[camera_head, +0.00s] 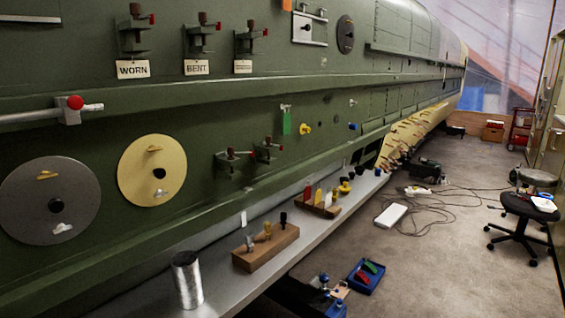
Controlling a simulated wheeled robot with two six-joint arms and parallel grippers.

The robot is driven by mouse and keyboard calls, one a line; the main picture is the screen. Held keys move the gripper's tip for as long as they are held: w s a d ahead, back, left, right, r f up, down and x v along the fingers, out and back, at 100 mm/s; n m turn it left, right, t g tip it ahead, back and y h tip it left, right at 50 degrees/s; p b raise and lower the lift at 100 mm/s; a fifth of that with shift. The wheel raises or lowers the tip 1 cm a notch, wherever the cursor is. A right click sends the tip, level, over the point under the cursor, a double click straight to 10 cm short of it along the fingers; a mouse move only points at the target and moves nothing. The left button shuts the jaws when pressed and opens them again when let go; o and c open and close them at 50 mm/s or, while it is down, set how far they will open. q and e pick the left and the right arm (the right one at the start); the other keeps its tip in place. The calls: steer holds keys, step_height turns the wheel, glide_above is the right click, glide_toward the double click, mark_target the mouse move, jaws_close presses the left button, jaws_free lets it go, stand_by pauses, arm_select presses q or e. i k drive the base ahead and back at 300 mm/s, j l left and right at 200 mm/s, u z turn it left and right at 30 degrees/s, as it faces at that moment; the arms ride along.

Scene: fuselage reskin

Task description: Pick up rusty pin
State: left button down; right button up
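No pin that I can clearly tell as rusty shows in the head view. A second wooden block (318,208) farther along holds red, yellow and dark pieces. Neither of my grippers can be made out in this view.
The grey ledge (222,279) runs along the green fuselage (240,100). A silver cylinder (187,280) stands on its near end. Clamps with tags, one reading WORN (132,69), hang above. A blue tray (366,276) lies below right. A black stool (527,212) stands on open floor.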

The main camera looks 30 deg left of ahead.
mark_target(231, 149)
steer(key=u, duration=1.25)
